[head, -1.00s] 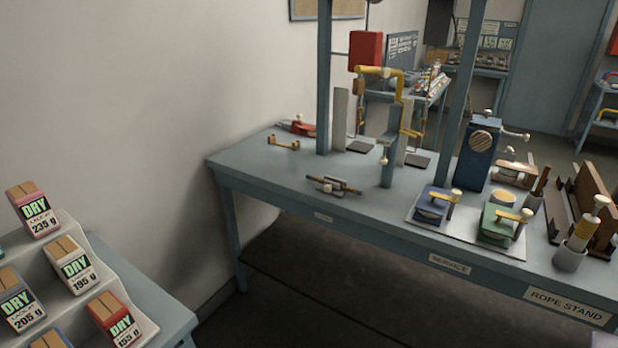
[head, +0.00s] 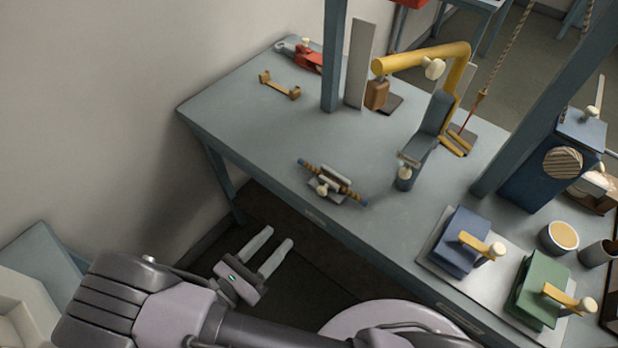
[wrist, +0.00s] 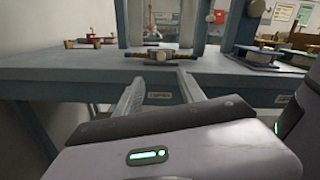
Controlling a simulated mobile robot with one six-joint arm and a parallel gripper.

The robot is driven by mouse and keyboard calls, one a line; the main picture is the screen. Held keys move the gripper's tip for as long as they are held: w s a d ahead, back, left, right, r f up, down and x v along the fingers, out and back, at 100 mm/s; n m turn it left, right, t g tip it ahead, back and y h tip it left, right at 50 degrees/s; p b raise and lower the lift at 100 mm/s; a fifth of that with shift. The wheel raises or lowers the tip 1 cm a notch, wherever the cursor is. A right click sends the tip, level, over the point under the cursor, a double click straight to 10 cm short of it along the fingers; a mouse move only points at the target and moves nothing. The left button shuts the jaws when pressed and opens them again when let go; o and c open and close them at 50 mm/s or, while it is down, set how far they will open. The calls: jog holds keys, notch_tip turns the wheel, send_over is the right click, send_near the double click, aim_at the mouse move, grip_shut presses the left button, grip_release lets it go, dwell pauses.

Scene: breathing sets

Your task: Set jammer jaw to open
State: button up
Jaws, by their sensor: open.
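A small grey metal device (head: 332,182) with a short brown rope piece through it and a cream knob lies near the table's front edge; it looks like the jammer. I cannot tell its jaw's setting. It also shows in the wrist view (wrist: 160,59), straight ahead beyond my fingertips. My gripper (head: 278,237) is open and empty, in front of the table edge and apart from the device. In the wrist view my gripper (wrist: 161,80) has its two fingers spread, pointing toward the table.
The blue-grey table (head: 240,115) carries a brass bracket (head: 280,86), a red tool (head: 308,59) and a yellow-armed stand (head: 425,58). Blue (head: 462,242) and green (head: 541,290) units sit on a plate at right. The tabletop left of the device is clear.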

aim_at(320, 193)
jog(key=b+x, duration=0.2)
jog(key=x, duration=1.3)
jog(key=shift+s+d, duration=0.1)
jog(key=shift+d, duration=0.05)
grip_shut()
dwell(0.5)
